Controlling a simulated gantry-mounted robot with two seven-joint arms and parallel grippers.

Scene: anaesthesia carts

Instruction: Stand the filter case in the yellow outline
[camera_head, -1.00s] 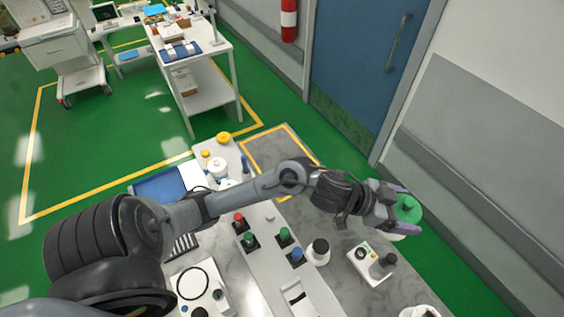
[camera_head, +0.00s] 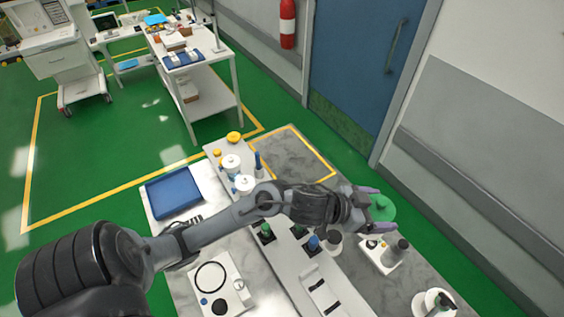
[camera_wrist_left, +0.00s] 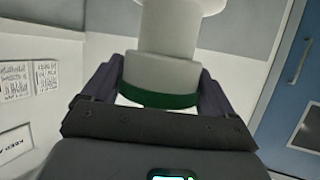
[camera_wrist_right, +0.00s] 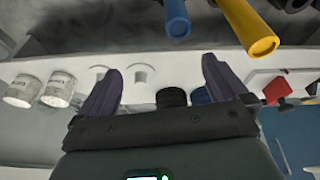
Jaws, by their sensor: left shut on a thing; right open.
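The filter case, a white cylinder with a green end, is in my left gripper (camera_head: 366,205). Its green end (camera_head: 383,209) shows in the head view, to the right of the worktop's middle. In the left wrist view its pale body (camera_wrist_left: 168,55) stands between the two fingers, with a dark green band near the palm. The yellow outline (camera_head: 313,148) is on the grey worktop's far end, above my left arm in the picture and left of the case. No object shows inside its visible part. My right gripper (camera_wrist_right: 162,88) is open and empty in its wrist view and outside the head view.
A raised pale shelf with white jars (camera_head: 231,163), a yellow knob (camera_head: 234,137) and coloured caps runs beside the outline. A blue tray (camera_head: 173,193) lies to the left. A small white device (camera_head: 383,253) is near the case. A wall and blue door (camera_head: 360,70) stand beyond.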

